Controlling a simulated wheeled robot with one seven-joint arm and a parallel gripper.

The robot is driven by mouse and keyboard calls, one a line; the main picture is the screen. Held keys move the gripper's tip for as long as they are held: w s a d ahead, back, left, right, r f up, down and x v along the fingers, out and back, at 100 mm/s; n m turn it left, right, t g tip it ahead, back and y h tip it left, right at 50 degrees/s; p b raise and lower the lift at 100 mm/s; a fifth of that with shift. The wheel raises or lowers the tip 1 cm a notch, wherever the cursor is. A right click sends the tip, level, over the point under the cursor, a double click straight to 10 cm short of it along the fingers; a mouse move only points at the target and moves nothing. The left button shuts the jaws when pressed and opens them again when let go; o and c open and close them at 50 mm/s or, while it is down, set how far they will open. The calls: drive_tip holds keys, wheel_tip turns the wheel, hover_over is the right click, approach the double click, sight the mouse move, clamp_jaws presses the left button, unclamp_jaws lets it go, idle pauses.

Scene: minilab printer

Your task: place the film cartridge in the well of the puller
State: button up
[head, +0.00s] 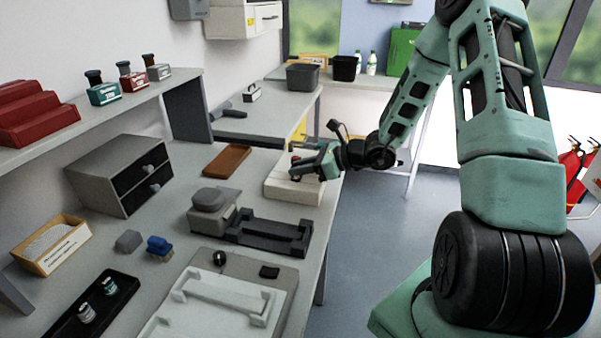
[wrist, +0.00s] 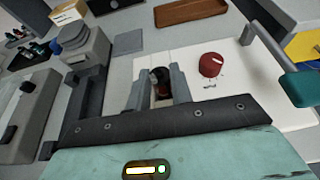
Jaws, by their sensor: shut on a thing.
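The puller is a low white box (head: 288,187) at the far end of the bench in the head view. In the wrist view its white top (wrist: 240,95) carries a red round knob (wrist: 211,65). My gripper (wrist: 161,80) is shut on the film cartridge (wrist: 160,75), a small dark cylinder with a reddish part, between the two grey fingers. In the head view my gripper (head: 312,165) is over the puller. The well is hidden by the fingers and cartridge, so I cannot tell whether the cartridge is above it or inside it.
A brown tray (head: 227,160) lies behind the puller, also in the wrist view (wrist: 190,10). A grey-black device (head: 268,232) stands nearer on the bench. A drawer unit (head: 120,172) is at left. Open floor lies to the right of the bench.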

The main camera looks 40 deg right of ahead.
drive_tip(key=shift+f, duration=0.65)
drive_tip(key=shift+f, duration=0.25)
drive_tip(key=o, duration=0.9)
drive_tip(key=shift+o, duration=0.2)
drive_tip(key=shift+r, duration=0.1)
